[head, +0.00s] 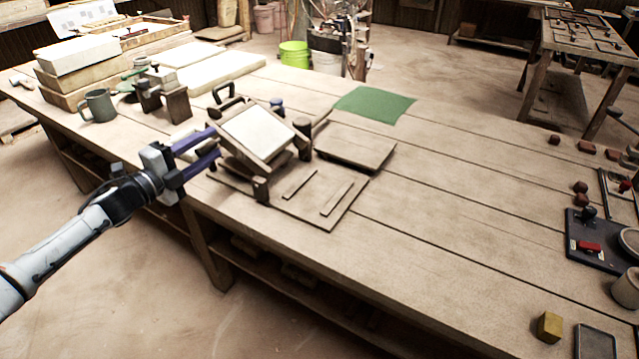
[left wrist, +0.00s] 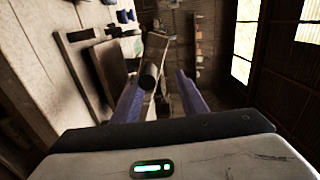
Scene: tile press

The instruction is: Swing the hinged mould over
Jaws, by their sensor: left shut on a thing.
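The hinged mould (head: 283,153) is a wooden frame with a pale square face (head: 258,133). It stands tilted above its wooden base board (head: 335,208), between dark hinge posts. My left gripper (head: 217,144) is at the mould's left edge, its purple fingers shut on it. In the left wrist view a dark round handle end (left wrist: 148,79) shows between the fingers, in front of the mould's wooden edge (left wrist: 155,45). The exact contact is partly hidden. My right gripper is not in view.
A flat wooden board (head: 355,148) lies right of the mould, with a green cloth (head: 373,104) behind it. A grey mug (head: 98,106) and wooden blocks (head: 175,103) stand to the left. A yellow block (head: 548,326) is at the front right. The table's middle right is clear.

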